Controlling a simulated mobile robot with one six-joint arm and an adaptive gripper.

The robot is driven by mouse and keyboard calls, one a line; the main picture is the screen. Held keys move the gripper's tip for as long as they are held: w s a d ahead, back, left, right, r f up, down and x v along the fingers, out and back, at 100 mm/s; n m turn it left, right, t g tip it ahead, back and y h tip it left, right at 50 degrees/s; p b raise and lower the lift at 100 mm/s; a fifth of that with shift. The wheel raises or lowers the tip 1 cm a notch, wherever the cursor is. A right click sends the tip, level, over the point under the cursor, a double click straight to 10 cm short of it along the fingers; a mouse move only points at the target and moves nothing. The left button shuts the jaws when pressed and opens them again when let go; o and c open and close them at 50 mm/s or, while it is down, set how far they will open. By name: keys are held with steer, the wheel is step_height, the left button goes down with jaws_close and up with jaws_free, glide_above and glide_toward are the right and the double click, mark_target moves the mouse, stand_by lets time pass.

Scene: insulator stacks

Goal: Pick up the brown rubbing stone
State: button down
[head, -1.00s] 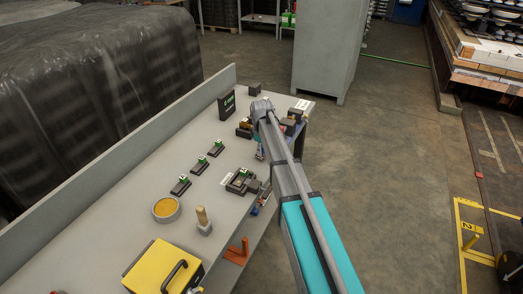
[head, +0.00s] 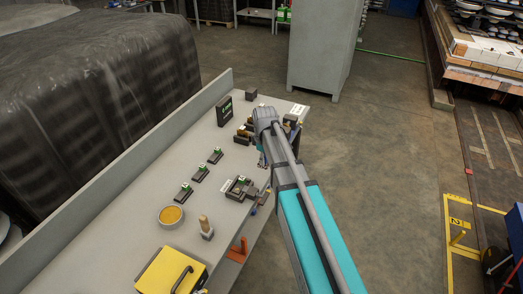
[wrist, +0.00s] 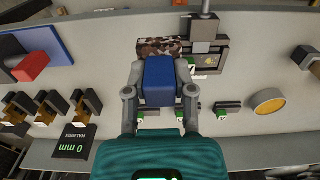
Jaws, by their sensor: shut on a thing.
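The brown rubbing stone (wrist: 161,47) shows in the wrist view as a mottled brown block on a blue body (wrist: 159,80). My gripper (wrist: 160,92) has one grey finger on each side of the blue body and is shut on it. The brown face points away from my palm. In the head view my gripper (head: 262,158) is over the right edge area of the grey bench (head: 150,198). My arm hides most of the stone there, and I cannot tell its height above the bench.
A grey device with a square frame (wrist: 210,47) lies close beside the stone. A round yellow-filled dish (head: 171,216), a wooden-handled tool (head: 206,227), a yellow case (head: 170,270) and a black display block (head: 224,110) stand on the bench. Open floor lies right of it.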

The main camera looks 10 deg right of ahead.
steer(key=shift+s+r+p, duration=0.2)
steer(key=shift+s+r, duration=0.1)
steer(key=shift+s, duration=0.4)
steer(key=shift+s+r+p, duration=0.2)
steer(key=shift+s+r, duration=0.1)
steer(key=shift+s, duration=0.35)
steer(key=c, duration=1.2)
jaws_free()
jaws_close()
steer(key=shift+d, duration=0.1)
